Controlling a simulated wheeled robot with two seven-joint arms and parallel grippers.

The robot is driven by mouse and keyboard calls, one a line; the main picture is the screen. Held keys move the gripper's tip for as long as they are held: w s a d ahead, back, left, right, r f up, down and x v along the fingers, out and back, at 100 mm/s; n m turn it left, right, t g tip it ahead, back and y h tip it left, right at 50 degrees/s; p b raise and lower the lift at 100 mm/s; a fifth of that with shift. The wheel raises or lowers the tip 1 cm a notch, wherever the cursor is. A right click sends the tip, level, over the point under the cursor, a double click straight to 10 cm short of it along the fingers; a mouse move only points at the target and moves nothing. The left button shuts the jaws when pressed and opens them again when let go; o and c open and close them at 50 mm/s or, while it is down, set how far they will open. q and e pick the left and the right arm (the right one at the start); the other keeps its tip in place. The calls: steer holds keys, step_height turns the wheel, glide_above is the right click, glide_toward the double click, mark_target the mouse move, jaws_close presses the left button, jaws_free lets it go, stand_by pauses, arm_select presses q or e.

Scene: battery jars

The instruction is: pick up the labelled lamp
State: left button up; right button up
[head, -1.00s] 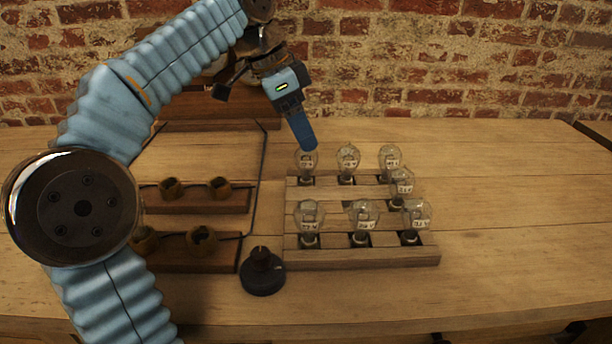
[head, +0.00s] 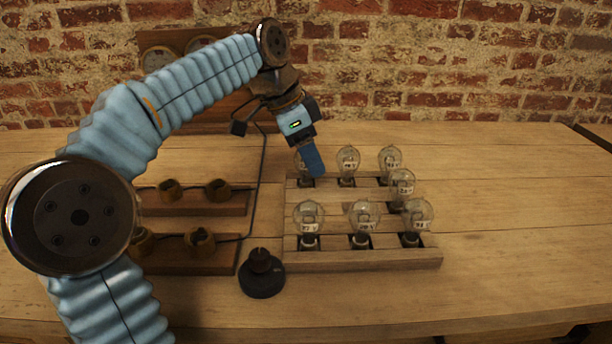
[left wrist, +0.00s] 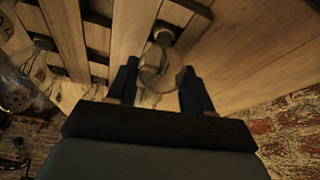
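Several clear glass lamps with small pale labels stand upright in a wooden rack (head: 365,259); the label writing is too small to read surely. The back-left lamp (head: 301,167) is partly hidden by my left gripper (head: 313,163), whose blue fingers are down at its bulb. In the left wrist view this lamp (left wrist: 160,62) shows between the two dark fingers of the left gripper (left wrist: 160,85), which are apart; I cannot tell whether either touches the glass. Other lamps are the back-middle one (head: 348,160) and the front-left one (head: 308,217). My right gripper is not in view.
A dark round knob (head: 262,275) stands left of the rack. Wooden strips with several brown sockets (head: 217,189) lie farther left, with a dark cable beside them. A board with gauges (head: 158,58) stands behind. The table's right side (head: 510,210) is clear.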

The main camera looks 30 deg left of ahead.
arm_select(q)
steer(key=c, duration=0.5)
